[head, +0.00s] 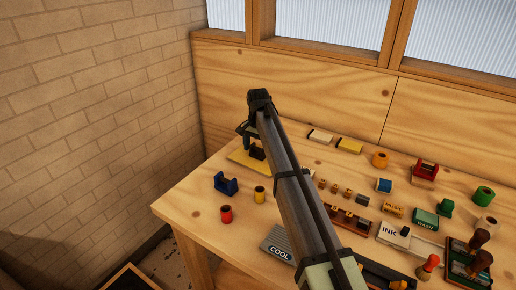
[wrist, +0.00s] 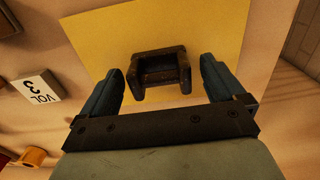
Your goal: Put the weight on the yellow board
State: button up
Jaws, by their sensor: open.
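The yellow board (head: 239,160) lies flat near the table's far left corner and fills much of the wrist view (wrist: 215,25). A dark, cradle-shaped block (head: 257,153), seemingly the weight, is on the board; it shows clearly in the wrist view (wrist: 160,78). My gripper (wrist: 163,66) is open above the board, with a blue-grey finger on each side of the block and gaps between. In the head view my gripper (head: 245,137) is partly hidden behind my arm.
A blue cradle (head: 226,185), a yellow roll (head: 260,195) and a red roll (head: 226,214) stand near the board's front side. Several rolls, boxes and stamps crowd the table's right. A brick wall (head: 100,100) borders the left.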

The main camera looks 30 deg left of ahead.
aim_at(258, 148)
jog(key=shift+r, duration=0.1)
notch_tip(258, 148, up, 12)
dwell(0.5)
